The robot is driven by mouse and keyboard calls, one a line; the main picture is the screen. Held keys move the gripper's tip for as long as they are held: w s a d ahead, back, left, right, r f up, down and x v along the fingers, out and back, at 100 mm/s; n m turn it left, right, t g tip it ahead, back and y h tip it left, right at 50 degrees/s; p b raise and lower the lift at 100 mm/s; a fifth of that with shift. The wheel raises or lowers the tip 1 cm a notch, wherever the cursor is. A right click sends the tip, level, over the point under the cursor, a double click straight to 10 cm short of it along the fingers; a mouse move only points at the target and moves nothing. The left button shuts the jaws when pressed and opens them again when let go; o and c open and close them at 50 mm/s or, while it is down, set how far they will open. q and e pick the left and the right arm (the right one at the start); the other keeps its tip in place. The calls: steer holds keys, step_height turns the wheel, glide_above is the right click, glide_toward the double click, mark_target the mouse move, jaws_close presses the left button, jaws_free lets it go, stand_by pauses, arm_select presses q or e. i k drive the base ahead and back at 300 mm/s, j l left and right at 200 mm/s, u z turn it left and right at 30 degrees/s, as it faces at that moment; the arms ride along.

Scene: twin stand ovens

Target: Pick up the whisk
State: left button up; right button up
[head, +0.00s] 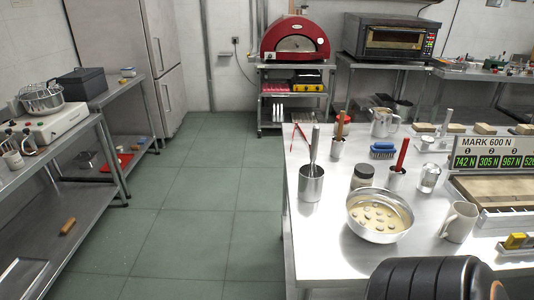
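A grey metal utensil (314,146), which looks like the whisk, stands nearly upright in a steel cup (311,186) near the left edge of the steel worktable (330,240). Its upper part sticks out above the rim; its lower end is hidden inside the cup. Neither of my grippers shows in the head view. A black ribbed part at the bottom right seems to be mine, but no fingers are visible on it.
A steel bowl (380,216) with pale contents, a dark-bodied jar (362,177), a white mug (459,221) and a blue brush (382,150) stand right of the cup. Another cup (337,148) holds a wooden-handled tool. Green floor (190,220) lies open to the left.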

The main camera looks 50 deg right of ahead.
mark_target(316, 128)
steer(key=i+j, duration=0.3)
steer(key=i, duration=0.2)
steer(key=i+j+z, duration=0.1)
steer(key=i+j, duration=0.2)
steer(key=i, duration=0.15)
steer(key=i+z, duration=0.2)
steer(key=z, duration=0.25)
steer(key=i+z, duration=0.2)
steer(key=z, duration=0.3)
steer(key=i+j+z, duration=0.1)
steer(key=z, duration=0.35)
steer(key=i+z, duration=0.15)
steer(key=z, duration=0.3)
steer(key=i+j+z, duration=0.1)
steer(key=z, duration=0.3)
steer(key=i+j+z, duration=0.15)
steer(key=z, duration=0.3)
steer(key=i+j+z, duration=0.1)
steer(key=z, duration=0.3)
steer(key=j+z, duration=0.3)
steer(key=z, duration=0.15)
steer(key=i+j+z, duration=0.1)
steer(key=z, duration=0.3)
steer(key=j, duration=0.1)
